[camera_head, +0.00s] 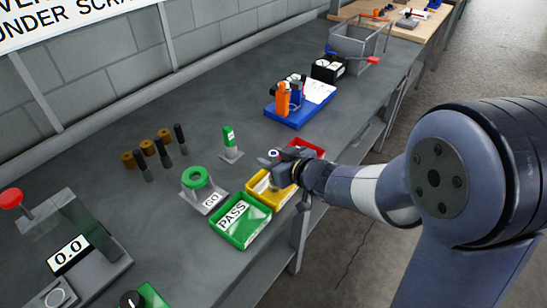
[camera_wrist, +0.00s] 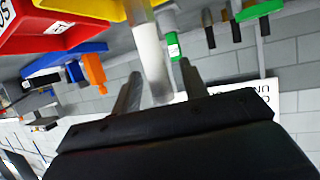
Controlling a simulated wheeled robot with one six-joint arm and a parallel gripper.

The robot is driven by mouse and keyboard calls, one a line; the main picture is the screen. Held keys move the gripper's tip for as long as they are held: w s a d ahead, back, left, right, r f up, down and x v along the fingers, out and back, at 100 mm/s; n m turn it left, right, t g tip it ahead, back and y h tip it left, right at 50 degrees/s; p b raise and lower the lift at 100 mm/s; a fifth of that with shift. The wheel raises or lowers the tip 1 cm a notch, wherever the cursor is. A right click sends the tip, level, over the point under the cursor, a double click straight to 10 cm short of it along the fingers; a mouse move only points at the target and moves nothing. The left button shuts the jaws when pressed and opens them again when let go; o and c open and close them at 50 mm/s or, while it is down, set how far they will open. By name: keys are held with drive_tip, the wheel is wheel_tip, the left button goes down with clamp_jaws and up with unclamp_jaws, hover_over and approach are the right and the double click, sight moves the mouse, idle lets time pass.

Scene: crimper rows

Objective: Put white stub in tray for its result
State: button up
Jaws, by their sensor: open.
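My gripper (camera_head: 275,162) is over the yellow tray (camera_head: 259,201) in the head view, its jaws apart. In the wrist view the two fingers of my gripper (camera_wrist: 158,90) stand on either side of the white stub (camera_wrist: 150,52), a rod with a white middle and greyish ends. The stub is in front of the yellow tray (camera_wrist: 108,10); I cannot tell whether it touches a finger or the tray. The red tray (camera_head: 312,146) lies behind my gripper, partly hidden. The green tray marked PASS (camera_head: 243,235) is in front of the yellow one.
A green ring gauge marked GO (camera_head: 197,177) and a small green block on a stand (camera_head: 229,138) are left of the trays. Several dark pegs (camera_head: 166,153) stand further left. A blue base with an orange part (camera_head: 283,100) stands behind.

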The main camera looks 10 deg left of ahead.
sight(274, 153)
drive_tip(key=shift+r, duration=0.15)
drive_tip(key=shift+s+d+r, duration=0.15)
drive_tip(key=shift+d+r, duration=0.05)
drive_tip(key=shift+d, duration=0.05)
drive_tip(key=p+v, duration=0.2)
drive_tip(key=v, duration=0.9)
drive_tip(key=shift+s, duration=0.15)
drive_tip(key=shift+d, duration=0.1)
drive_tip(key=x, duration=0.4)
drive_tip(key=b+x, duration=0.1)
drive_tip(key=x, duration=0.3)
drive_tip(key=b+x, duration=0.1)
drive_tip(key=x, duration=0.3)
drive_tip(key=shift+f, duration=0.45)
drive_tip(key=shift+r+p, duration=0.65)
drive_tip(key=shift+r, duration=1.2)
